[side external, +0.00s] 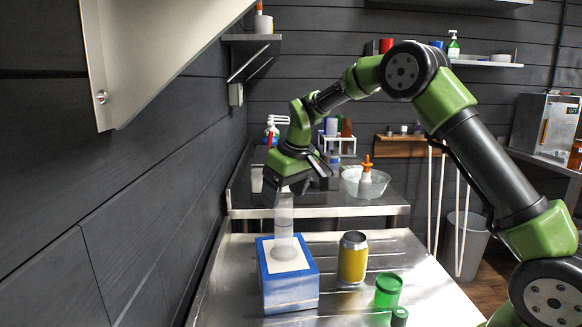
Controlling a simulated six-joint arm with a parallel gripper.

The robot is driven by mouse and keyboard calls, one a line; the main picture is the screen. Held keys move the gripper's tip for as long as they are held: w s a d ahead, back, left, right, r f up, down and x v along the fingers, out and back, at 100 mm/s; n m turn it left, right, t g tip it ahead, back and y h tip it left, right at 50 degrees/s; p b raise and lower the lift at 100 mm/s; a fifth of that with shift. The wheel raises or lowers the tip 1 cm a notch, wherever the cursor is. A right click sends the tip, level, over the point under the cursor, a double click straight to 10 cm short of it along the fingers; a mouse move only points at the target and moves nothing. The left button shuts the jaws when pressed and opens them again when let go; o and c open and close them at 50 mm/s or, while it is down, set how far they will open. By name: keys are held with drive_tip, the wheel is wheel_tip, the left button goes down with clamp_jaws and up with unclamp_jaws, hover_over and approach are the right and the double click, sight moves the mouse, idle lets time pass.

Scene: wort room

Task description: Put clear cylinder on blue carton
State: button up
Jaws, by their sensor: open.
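The clear cylinder (284,228) stands upright on the carton's pale top panel. My gripper (284,190) points down at the top of the cylinder and is open. Its fingers are partly hard to make out against the cylinder. I cannot tell whether they touch it.
A yellow and silver can (352,258) stands right of the carton. A green cup (387,291) and a small dark green piece (399,316) are farther right. A clear bowl (365,184) stands on the counter behind. A dark wall is close on the left.

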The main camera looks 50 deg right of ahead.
drive_tip(key=s+a+r+t, duration=0.1)
drive_tip(key=s+a+r, duration=0.2)
drive_tip(key=s+r, duration=0.8)
drive_tip(key=s+a+m+t+y, duration=0.1)
drive_tip(key=s+a+m, duration=0.1)
drive_tip(key=s, duration=0.6)
drive_tip(key=s+a+f+m+t+y, duration=0.1)
drive_tip(key=s+a+m, duration=0.1)
drive_tip(key=s, duration=0.6)
drive_tip(key=shift+s+a+t, duration=0.25)
drive_tip(key=shift+a+t, duration=0.15)
drive_tip(key=shift+a, duration=0.45)
